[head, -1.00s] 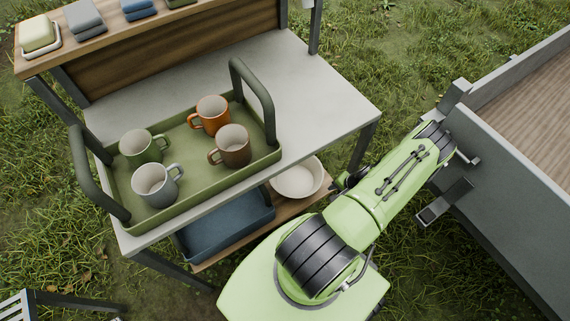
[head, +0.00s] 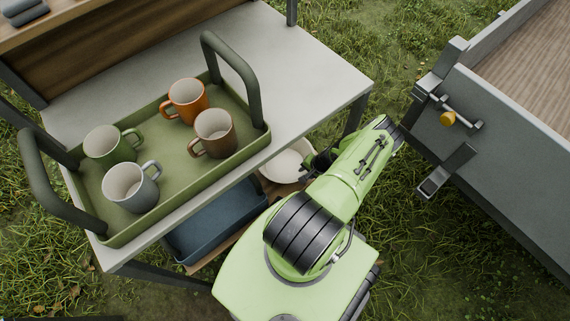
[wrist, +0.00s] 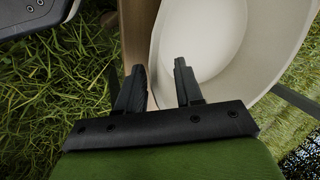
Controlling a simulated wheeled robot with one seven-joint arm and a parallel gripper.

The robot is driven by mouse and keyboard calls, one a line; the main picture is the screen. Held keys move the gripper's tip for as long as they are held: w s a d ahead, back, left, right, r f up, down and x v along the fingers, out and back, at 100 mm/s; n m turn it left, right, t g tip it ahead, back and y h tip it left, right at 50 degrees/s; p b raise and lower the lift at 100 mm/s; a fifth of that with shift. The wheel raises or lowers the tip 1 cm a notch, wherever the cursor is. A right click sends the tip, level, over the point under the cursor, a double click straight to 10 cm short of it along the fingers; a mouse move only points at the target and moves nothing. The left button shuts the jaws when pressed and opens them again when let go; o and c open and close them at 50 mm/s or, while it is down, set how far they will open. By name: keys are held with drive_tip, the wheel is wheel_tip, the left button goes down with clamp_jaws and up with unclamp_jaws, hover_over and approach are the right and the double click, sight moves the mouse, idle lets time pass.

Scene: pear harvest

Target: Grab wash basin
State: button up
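The wash basin, a cream-white round bowl (head: 284,166), sits on the wooden lower shelf under the grey table, partly hidden by my arm and the tabletop. In the wrist view the basin (wrist: 222,45) fills the upper right, its near rim running down close to my fingers. My gripper (wrist: 160,80) is open, with a gap between its two dark fingers. The left finger is just outside the basin's wall and the right finger overlaps its inside. I cannot tell whether either finger touches it. In the head view my gripper (head: 318,160) is partly hidden at the basin's right side.
A green tray (head: 190,205) with several mugs stands on the grey tabletop (head: 300,60). A blue bin (head: 215,222) is beside the basin on the lower shelf (wrist: 137,35). A table leg (head: 355,115) is close by. A grey trailer (head: 500,150) stands at the right; grass lies between.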

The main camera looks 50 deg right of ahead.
drive_tip(key=shift+x, duration=1)
drive_tip(key=shift+r, duration=0.1)
clamp_jaws()
